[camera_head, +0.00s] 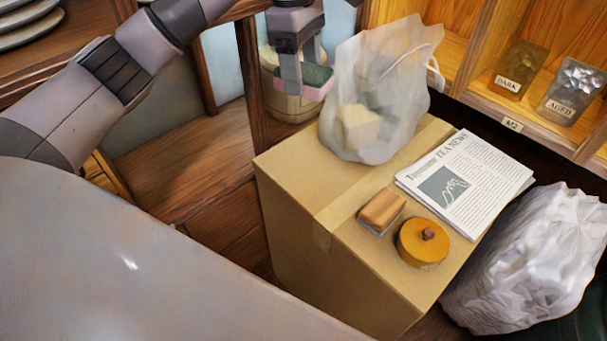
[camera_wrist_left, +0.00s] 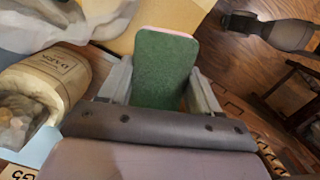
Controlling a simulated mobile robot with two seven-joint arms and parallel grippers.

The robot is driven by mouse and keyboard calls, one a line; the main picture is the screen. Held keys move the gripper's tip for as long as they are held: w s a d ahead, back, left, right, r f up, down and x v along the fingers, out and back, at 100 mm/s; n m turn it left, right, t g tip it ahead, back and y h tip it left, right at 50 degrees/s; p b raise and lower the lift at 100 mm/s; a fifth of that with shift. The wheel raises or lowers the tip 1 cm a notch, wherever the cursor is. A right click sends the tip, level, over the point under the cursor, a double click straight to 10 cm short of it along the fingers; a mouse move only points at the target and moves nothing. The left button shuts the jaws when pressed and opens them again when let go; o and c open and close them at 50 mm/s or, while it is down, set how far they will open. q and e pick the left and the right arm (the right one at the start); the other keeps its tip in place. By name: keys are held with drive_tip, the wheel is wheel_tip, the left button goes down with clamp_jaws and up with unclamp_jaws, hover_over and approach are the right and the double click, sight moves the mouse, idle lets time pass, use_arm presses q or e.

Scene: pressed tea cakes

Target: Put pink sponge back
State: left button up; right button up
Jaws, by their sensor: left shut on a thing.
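The pink sponge (camera_head: 317,88) has a dark green scouring face and a pink body. In the left wrist view the sponge's green face (camera_wrist_left: 162,65) fills the space between the fingers of the gripper (camera_wrist_left: 160,85), with a thin pink edge at the top. I cannot tell from the head view whether the sponge touches the tub. My right gripper does not show.
On the cardboard box (camera_head: 290,200) stand a cloudy plastic bag (camera_head: 385,65), newspapers (camera_head: 475,180), a wooden-backed brush (camera_head: 382,210) and a round yellow lidded thing (camera_head: 424,243). A crumpled white bag (camera_head: 530,260) lies at right.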

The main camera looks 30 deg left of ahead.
use_arm(q)
drive_tip(key=shift+f, duration=0.15)
wheel_tip(320, 180, down, 10)
drive_tip(key=b, duration=0.2)
hover_over(305, 166)
drive_tip(key=f, duration=0.4)
drive_tip(key=shift+s+a+f, duration=0.1)
drive_tip(key=shift+a+f, duration=0.1)
drive_tip(key=shift+f, duration=0.55)
wheel_tip(305, 166, down, 4)
drive_tip(key=shift+r+b, duration=0.2)
drive_tip(key=shift+b, duration=0.35)
drive_tip(key=shift+f, duration=0.15)
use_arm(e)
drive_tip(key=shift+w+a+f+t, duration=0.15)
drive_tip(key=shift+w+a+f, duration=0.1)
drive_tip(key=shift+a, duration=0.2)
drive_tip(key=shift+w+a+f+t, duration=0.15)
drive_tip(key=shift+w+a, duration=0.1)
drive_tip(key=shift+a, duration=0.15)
